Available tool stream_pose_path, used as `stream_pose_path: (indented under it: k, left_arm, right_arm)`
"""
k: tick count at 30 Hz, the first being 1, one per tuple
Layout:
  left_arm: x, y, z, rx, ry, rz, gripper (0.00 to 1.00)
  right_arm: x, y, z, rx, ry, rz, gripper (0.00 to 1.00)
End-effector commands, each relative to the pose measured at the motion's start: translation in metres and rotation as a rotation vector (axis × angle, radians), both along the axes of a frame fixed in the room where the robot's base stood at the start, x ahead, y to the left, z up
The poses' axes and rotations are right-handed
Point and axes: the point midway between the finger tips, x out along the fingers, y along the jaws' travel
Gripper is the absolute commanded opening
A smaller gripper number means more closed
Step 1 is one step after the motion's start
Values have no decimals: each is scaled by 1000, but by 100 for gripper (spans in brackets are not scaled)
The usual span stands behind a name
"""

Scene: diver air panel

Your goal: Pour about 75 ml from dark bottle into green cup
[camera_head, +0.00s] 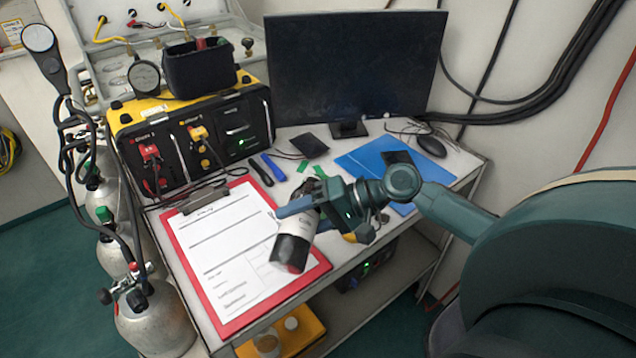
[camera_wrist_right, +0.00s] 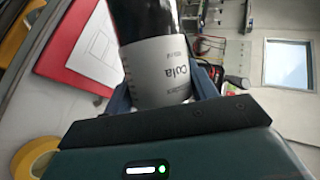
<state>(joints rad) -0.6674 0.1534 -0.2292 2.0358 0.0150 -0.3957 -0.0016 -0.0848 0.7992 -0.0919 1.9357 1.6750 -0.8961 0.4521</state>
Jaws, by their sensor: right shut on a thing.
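The dark bottle (camera_head: 295,238) has a white label and shows at the table's front middle, in front of the clipboard's right side in the picture. My right gripper (camera_head: 305,205) is shut around it. I cannot make out the green cup. My left gripper is not in view.
A red clipboard (camera_head: 205,290) with white paper lies on the table. A blue folder (camera_head: 365,160), black mouse (camera_head: 431,146) and monitor (camera_head: 350,65) are behind my gripper. A yellow-black panel box (camera_head: 190,130) stands back left. Gas cylinders (camera_head: 155,320) stand left of the table.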

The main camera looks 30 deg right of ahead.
Motion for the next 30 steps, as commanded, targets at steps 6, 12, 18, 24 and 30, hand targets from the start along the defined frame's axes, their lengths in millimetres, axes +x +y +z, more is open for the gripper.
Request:
stream_pose_path:
  k: [6,12,18,24,30]
  left_arm:
    - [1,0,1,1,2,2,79]
    - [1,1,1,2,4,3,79]
    - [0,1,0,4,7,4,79]
    - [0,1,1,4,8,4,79]
    - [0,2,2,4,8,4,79]
  right_arm:
    - [-1,2,3,13,7,-1,18]
    - [-1,2,4,22,16,-1,18]
    - [-1,2,6,30,24,-1,18]
    - [-1,2,7,39,31,-1,18]
    - [-1,2,8,45,37,-1,18]
